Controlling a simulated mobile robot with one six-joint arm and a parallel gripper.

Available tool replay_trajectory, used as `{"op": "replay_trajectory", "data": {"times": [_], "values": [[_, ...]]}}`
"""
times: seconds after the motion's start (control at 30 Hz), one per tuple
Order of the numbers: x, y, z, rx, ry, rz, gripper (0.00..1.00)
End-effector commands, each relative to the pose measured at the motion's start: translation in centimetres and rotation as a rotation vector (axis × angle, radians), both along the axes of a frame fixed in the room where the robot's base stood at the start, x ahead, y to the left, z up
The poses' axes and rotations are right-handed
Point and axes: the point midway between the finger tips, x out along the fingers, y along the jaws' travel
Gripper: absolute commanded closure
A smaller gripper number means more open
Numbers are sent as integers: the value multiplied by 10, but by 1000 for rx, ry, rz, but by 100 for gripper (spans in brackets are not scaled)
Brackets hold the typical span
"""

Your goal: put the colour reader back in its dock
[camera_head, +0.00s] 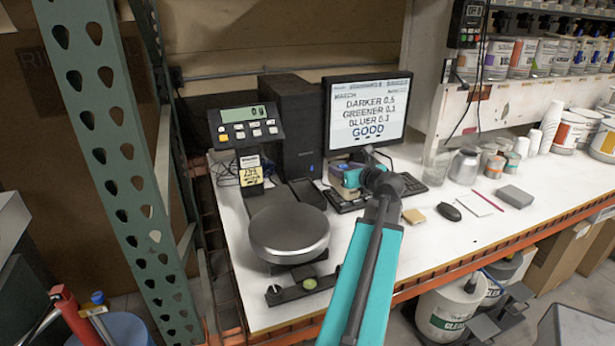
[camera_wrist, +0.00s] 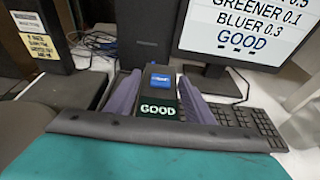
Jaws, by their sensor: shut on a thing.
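The colour reader (camera_wrist: 161,88) is a dark block with a blue label and a small screen reading "GOOD". My gripper (camera_wrist: 160,98) is shut on it, with a grey-purple finger on each side. In the head view, my gripper (camera_head: 357,170) is over the bench in front of the monitor, partly hidden by my wrist; the reader (camera_head: 346,178) shows beside it. A low black holder (camera_head: 306,193) stands on the bench at the foot of the computer tower, left of the reader; it may be the dock. It also shows in the wrist view (camera_wrist: 78,92).
The monitor (camera_head: 366,112) and keyboard (camera_head: 400,188) stand behind and beside my gripper. The computer tower (camera_head: 286,125) is to the left. A scale with a round pan (camera_head: 289,232) is at the front left. A mouse (camera_head: 447,212) and cans are to the right.

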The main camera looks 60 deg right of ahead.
Motion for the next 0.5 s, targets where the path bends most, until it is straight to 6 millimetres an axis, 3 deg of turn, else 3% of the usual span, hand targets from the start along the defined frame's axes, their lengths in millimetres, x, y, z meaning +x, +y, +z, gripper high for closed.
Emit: {"op": "replay_trajectory", "data": {"times": [0.5], "values": [[80, 0, -4, 0, -2, 0, 100]]}}
